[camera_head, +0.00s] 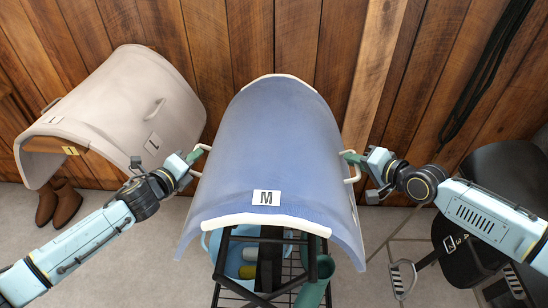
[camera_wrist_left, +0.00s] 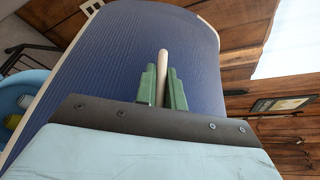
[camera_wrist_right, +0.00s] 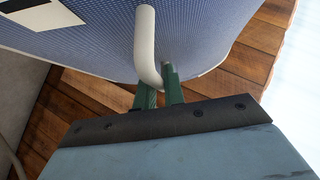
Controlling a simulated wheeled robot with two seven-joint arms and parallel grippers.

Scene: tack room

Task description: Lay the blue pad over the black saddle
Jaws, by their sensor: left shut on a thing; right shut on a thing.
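The blue pad (camera_head: 270,150) is a curved, arched sheet with pale edges and a white M label, in the middle of the head view. It sits over a black frame (camera_head: 268,262); whether it rests on it I cannot tell. My left gripper (camera_head: 196,156) is shut on the pad's left handle (camera_wrist_left: 163,62). My right gripper (camera_head: 352,158) is shut on its right handle (camera_wrist_right: 146,40). The black saddle (camera_head: 500,175) is at the right edge, partly cut off and partly behind my right arm, with a stirrup (camera_head: 402,278) hanging low.
A beige pad (camera_head: 120,100) labelled L lies over a wooden support at the left. Brown boots (camera_head: 58,203) stand below it. A blue bucket (camera_head: 235,258) and a green container (camera_head: 316,280) are under the blue pad. A plank wall (camera_head: 300,35) closes the back.

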